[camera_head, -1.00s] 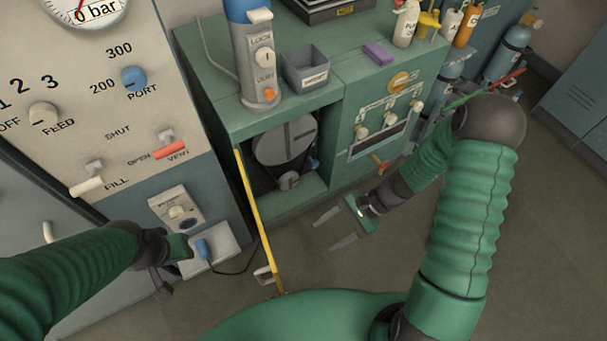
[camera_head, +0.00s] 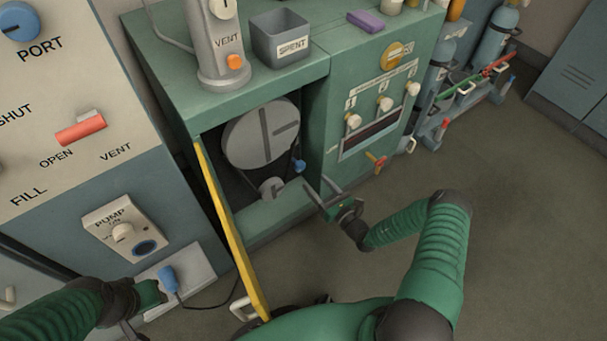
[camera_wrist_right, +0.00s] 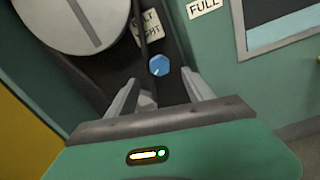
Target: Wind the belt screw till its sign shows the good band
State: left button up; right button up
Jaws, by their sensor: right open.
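The belt screw is a small blue knob (camera_head: 299,166) at the right side of the open belt bay in the green cabinet. In the right wrist view the blue knob (camera_wrist_right: 158,66) sits ahead of and between my fingertips, with a gap. A white sign (camera_wrist_right: 149,26) above it reads partly "BELT" and "TIGHT"; its band cannot be made out. A large grey pulley (camera_head: 250,145) with a dark belt is left of the knob. My right gripper (camera_head: 318,187) is open and empty, pointing into the bay. My left gripper (camera_head: 150,294) is at the lower left; its fingers are unclear.
A yellow-edged door (camera_head: 230,230) stands open at the bay's left. The cabinet's right panel carries several white knobs (camera_head: 385,104) and a red-orange handle (camera_head: 377,162). A pump switch box (camera_head: 124,231) and blue plug (camera_head: 168,277) are on the left. The floor (camera_head: 520,230) at right is clear.

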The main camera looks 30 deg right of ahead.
aim_at(302, 167)
jog(key=w+b, duration=0.1)
jog(key=w, duration=0.1)
jog(key=w+b, duration=0.1)
jog(key=w, duration=0.1)
jog(key=w+a+b, duration=0.1)
jog(key=w, duration=0.2)
jog(key=shift+w+f, duration=0.1)
jog(key=shift+f, duration=0.05)
jog(key=shift+w, duration=0.35)
grip_shut()
jog(key=shift+r, duration=0.2)
